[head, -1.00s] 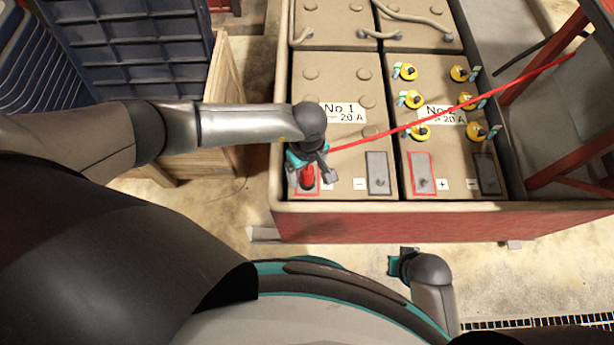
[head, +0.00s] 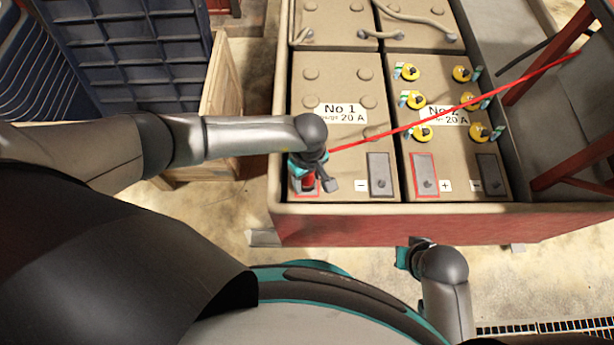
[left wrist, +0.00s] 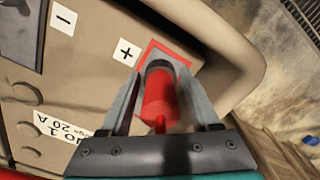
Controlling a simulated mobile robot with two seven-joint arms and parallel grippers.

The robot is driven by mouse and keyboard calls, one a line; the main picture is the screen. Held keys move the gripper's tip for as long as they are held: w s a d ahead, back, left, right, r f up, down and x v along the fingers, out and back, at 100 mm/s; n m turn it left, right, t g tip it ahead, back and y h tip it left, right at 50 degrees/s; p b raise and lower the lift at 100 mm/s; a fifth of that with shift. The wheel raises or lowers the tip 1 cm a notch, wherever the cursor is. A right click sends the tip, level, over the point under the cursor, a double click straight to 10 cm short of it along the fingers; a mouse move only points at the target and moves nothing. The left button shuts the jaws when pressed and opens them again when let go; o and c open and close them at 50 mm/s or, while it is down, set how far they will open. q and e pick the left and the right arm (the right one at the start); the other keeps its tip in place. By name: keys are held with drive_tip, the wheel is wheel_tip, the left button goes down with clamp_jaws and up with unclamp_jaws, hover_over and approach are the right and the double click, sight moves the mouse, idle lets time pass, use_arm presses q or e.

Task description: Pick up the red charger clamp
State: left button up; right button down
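The red charger clamp (head: 309,181) stands on the red-outlined plus terminal of battery No 1 (head: 335,150), near its front left corner. In the left wrist view the clamp (left wrist: 160,97) is a red cylinder with a dark collar, between the two grey fingers. My left gripper (head: 314,178) is over the terminal with its fingers open on either side of the clamp; narrow gaps seem to show beside it. The left wrist view shows the fingers (left wrist: 161,85) too. My right gripper (head: 403,256) is low in front of the crate; its fingers are barely visible.
A taut red cable (head: 440,117) runs from the left gripper area across battery No 2 (head: 455,150) to a red frame (head: 590,160) at right. Yellow caps (head: 411,99) stand on No 2. The crate's front rim (head: 420,208) is close. Blue crates (head: 130,60) stand left.

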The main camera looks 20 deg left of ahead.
use_arm(q)
clamp_jaws()
drive_tip(key=shift+r, duration=0.2)
idle(0.6)
